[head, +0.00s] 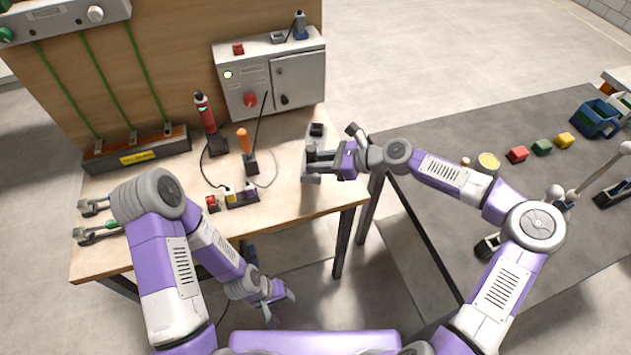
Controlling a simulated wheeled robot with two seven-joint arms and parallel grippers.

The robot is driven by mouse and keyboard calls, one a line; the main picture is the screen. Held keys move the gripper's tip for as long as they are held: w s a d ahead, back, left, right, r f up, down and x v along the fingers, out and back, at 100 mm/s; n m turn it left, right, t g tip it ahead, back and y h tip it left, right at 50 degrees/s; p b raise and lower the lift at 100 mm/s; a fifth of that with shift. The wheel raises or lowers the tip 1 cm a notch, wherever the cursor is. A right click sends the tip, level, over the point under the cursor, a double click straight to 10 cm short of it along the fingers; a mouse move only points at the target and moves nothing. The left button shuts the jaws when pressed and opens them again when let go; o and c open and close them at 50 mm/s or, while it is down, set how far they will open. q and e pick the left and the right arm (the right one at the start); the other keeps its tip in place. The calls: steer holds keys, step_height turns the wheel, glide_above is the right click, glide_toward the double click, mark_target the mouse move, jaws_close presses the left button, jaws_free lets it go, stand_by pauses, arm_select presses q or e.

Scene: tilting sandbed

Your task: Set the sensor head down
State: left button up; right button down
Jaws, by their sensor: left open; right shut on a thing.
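My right gripper (322,162) reaches in from the right over the right end of the wooden bench (290,200). It is shut on a small dark thing, likely the sensor head, which its fingers mostly hide. A light grey holder or plate (306,174) lies under and beside the fingers; I cannot tell whether the held thing touches it. A small black block (317,129) is just behind. My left gripper (280,301) is open and empty, low in front of the bench's front edge.
A grey control cabinet (270,75) stands at the back of the bench. A dark table (450,230) at right holds colored blocks (541,147).

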steer(key=shift+s+f, duration=0.1)
steer(key=shift+f, duration=0.2)
step_height(320, 180, down, 9)
steer(key=shift+f+b, duration=0.2)
steer(key=shift+b, duration=0.75)
steer(key=shift+f, duration=0.15)
steer(key=c, duration=0.9)
jaws_free()
steer(key=shift+o, duration=0.2)
